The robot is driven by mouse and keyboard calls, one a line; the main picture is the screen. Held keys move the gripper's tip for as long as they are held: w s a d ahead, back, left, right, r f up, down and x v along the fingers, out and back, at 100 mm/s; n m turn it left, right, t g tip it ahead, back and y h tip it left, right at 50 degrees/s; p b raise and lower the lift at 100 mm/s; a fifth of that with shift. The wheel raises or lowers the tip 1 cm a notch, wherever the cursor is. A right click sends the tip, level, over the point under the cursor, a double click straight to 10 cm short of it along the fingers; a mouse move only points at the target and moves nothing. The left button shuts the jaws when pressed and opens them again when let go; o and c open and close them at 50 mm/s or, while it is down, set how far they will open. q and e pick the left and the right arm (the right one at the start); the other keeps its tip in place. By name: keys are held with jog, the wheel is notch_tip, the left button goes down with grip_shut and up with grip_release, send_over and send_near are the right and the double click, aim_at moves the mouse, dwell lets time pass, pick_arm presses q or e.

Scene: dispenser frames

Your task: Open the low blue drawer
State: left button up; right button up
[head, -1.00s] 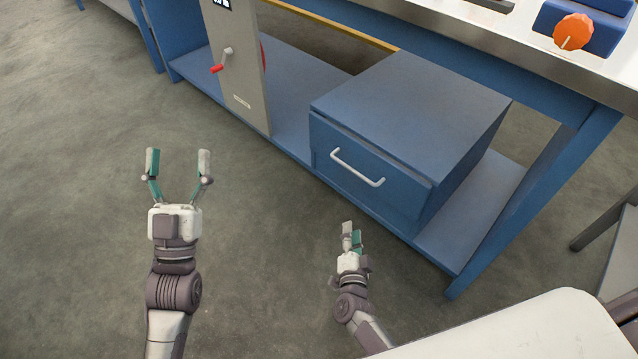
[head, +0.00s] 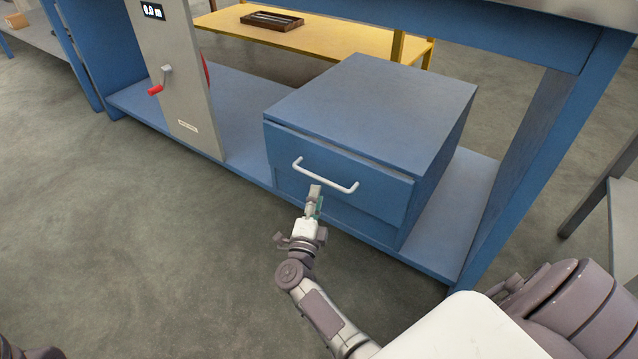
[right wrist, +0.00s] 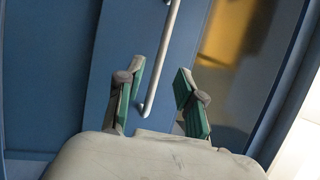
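The low blue drawer (head: 375,195) sits in a blue cabinet on the low shelf of the bench, and its front looks closed. Its white bar handle (head: 325,176) runs across the front. My right gripper (head: 314,192) is at the left part of the handle in the head view, just in front of it. In the right wrist view the two green-padded fingers (right wrist: 158,95) stand apart, with the handle (right wrist: 160,75) showing between them, nearer the left finger. I cannot tell whether they touch it. My left gripper is out of view.
A grey panel (head: 180,80) with a red-knobbed crank stands left of the cabinet. A blue bench leg (head: 505,190) is to the right. A yellow table (head: 350,40) with a dark tray (head: 272,19) is behind. The floor in front is clear.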

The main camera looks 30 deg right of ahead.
aim_at(320, 177)
jog(key=b+x, duration=0.1)
jog(key=x, duration=0.5)
jog(key=shift+w+d+b, duration=0.15)
jog(key=shift+w+b, duration=0.05)
jog(key=shift+b, duration=0.15)
grip_shut()
